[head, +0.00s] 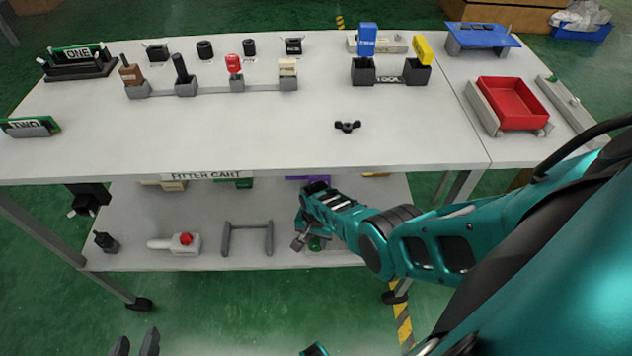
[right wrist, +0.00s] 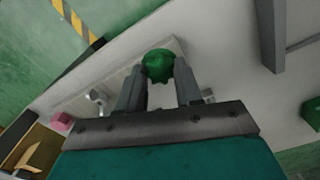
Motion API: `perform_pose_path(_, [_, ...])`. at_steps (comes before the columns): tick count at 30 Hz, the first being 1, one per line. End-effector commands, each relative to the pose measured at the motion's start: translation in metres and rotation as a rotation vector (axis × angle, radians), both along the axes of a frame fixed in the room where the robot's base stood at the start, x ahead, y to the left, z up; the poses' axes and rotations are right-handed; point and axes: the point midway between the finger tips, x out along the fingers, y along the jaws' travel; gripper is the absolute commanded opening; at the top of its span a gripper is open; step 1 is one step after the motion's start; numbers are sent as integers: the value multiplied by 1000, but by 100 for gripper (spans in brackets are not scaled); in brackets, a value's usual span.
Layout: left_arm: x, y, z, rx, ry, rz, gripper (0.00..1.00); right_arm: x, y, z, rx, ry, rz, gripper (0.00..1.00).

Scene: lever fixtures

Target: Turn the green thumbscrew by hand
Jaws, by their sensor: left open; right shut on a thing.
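The green thumbscrew (right wrist: 158,65) shows as a round knobbed head between my right fingers in the right wrist view. In the head view only a bit of its green (head: 316,243) shows beside my right gripper, at the lower shelf. My right gripper (head: 301,236) reaches down past the cart's front edge to that shelf. Its fingers (right wrist: 159,82) are shut on the thumbscrew, one on each side. The light plate (right wrist: 110,75) under the thumbscrew is partly covered by the fingers. My left gripper (head: 136,344) is open and empty at the bottom left edge of the head view, away from the cart.
The cart's top (head: 260,130) overhangs the lower shelf (head: 210,210). A black wing knob (head: 347,126) lies on top.

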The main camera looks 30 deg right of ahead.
Motion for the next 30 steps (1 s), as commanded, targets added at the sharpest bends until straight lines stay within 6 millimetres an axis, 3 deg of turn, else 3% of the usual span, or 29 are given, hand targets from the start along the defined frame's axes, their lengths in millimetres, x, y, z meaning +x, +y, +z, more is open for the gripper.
perform_pose_path(14, [1,-1,3,-6,-5,4,43,0,0,0,0,-1,-15,4])
perform_pose_path(15, [1,-1,3,-6,-5,4,43,0,0,0,0,-1,-14,39])
perform_pose_path(22, [1,0,2,-1,-4,1,43,0,0,0,0,0,-13,60])
perform_pose_path(30, [0,1,2,3,-3,-2,43,0,0,0,0,0,-12,60])
